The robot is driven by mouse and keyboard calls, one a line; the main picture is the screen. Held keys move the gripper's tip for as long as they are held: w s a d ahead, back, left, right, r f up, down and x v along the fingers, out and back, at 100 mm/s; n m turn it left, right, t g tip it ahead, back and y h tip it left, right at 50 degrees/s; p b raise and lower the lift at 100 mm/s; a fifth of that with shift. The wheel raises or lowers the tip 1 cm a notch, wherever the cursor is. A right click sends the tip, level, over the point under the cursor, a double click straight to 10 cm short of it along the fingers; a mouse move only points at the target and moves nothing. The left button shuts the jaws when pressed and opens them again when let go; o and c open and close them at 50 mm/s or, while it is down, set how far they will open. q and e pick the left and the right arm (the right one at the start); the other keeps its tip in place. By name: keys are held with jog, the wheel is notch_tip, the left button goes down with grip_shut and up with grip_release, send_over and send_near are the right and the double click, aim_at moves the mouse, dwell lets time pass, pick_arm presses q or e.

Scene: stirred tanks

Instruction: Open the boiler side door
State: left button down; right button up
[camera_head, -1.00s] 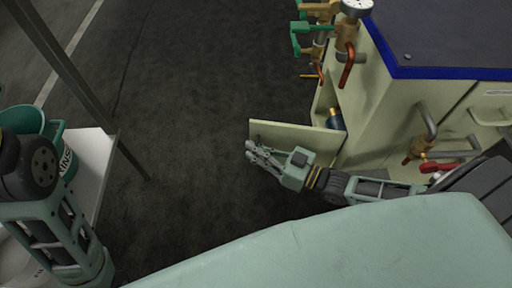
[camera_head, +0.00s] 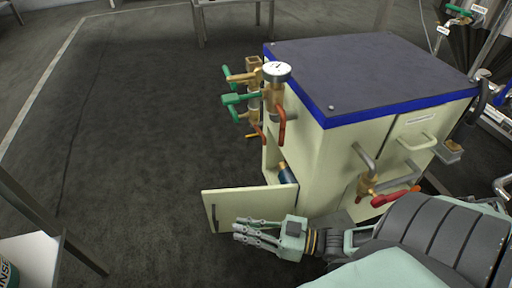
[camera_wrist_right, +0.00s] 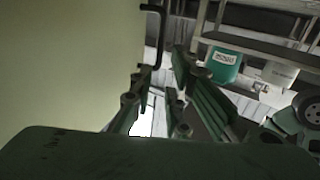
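The boiler (camera_head: 325,165) is a cream cabinet with a blue-edged dark top, right of centre in the head view. Its side door (camera_head: 228,203) is a cream panel that stands swung open to the left, low on the boiler's left side. The door's dark handle (camera_head: 214,217) is near its free edge; a dark handle (camera_wrist_right: 155,25) on a cream panel also shows in the right wrist view. My right gripper (camera_head: 243,231) is in front of the door's lower part, with its fingers spread and nothing between them. I cannot tell whether it touches the door. My left gripper is out of view.
Valves with green handles (camera_head: 240,98) and a gauge (camera_head: 277,72) stick out from the boiler's left side. A red-handled valve (camera_head: 393,196) is on its front. The dark floor (camera_head: 130,130) left of the door is clear. A white table (camera_head: 30,262) stands at lower left.

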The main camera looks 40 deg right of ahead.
jog(key=shift+v, duration=1.75)
